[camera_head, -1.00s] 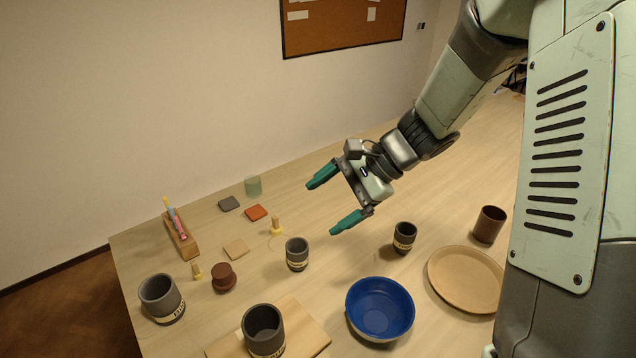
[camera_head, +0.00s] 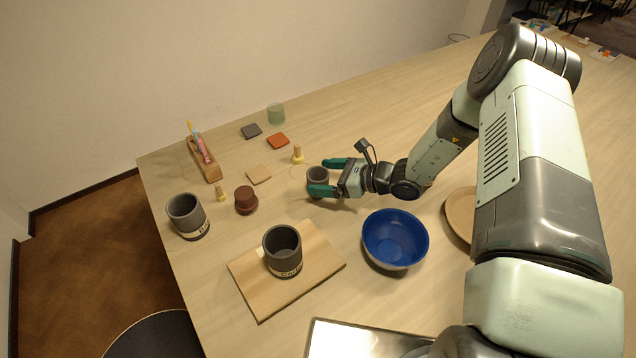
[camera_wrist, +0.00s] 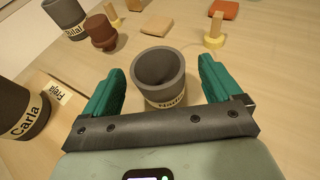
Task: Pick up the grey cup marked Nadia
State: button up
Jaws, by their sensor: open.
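A grey cup (camera_head: 318,174) stands upright on the table between the two teal fingers of my gripper (camera_head: 321,177). In the wrist view this cup (camera_wrist: 159,72) sits between the open fingertips of my gripper (camera_wrist: 162,85), with a gap visible on both sides. Its pale name band is partly cut off by my gripper's crossbar; the lettering looks like Nadia but is not fully clear. A grey cup marked Carla (camera_wrist: 22,108) stands on a wooden board (camera_head: 315,278). A grey cup marked Bilal (camera_wrist: 66,14) stands farther off at the left.
A dark red stoppered pot (camera_head: 246,200), a yellow-based wooden peg (camera_head: 298,155) and flat tiles (camera_head: 278,141) lie near the cup. A blue bowl (camera_head: 395,240) stands in front of my arm. A plate (camera_head: 459,214) is partly hidden by my arm.

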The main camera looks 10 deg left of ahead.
aim_at(312, 176)
jog(key=shift+x, duration=1.95)
jog(key=shift+r, duration=0.1)
jog(key=c, duration=1.1)
